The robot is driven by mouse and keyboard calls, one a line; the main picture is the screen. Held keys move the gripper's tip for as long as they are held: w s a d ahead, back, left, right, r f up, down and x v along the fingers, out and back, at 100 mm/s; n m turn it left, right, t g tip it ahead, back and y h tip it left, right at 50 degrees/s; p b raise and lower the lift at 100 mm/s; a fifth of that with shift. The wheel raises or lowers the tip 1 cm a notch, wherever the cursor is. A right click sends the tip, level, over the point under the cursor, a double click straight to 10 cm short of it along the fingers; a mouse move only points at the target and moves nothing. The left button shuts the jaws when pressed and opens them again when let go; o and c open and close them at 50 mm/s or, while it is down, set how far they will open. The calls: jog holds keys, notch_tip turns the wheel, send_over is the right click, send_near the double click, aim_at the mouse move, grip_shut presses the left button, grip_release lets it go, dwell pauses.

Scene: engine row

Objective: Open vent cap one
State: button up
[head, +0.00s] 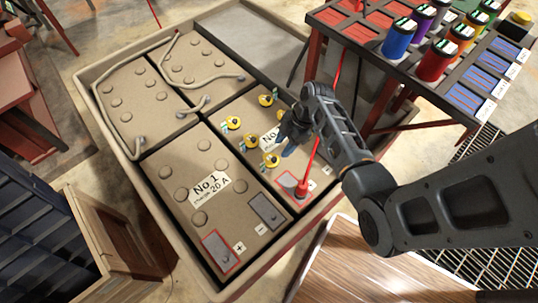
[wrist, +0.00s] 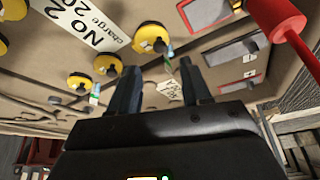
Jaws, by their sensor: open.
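Several yellow vent caps with small tags sit on the No 2 battery (head: 225,108). In the head view, one is at its left side (head: 231,123), one toward the back (head: 266,100) and one near the front (head: 270,160). I cannot read which is cap one. My gripper (head: 287,146) is over this battery, hiding part of its label and possibly a cap. In the wrist view my gripper (wrist: 160,88) has its two fingers apart with nothing held. A yellow cap (wrist: 150,38) shows just beyond the fingers, apart from them.
A red clamp (head: 302,190) with a red cable stands at the No 2 battery's front right. The No 1 battery (head: 176,213) is in front left, with bare round caps. A table (head: 376,122) with coloured canisters stands at back right. A wooden tabletop (head: 355,262) is front right.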

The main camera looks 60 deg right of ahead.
aim_at(274, 159)
jog(key=shift+b+x, duration=0.4)
jog(key=shift+x, duration=2.8)
jog(key=shift+c, duration=0.5)
grip_shut()
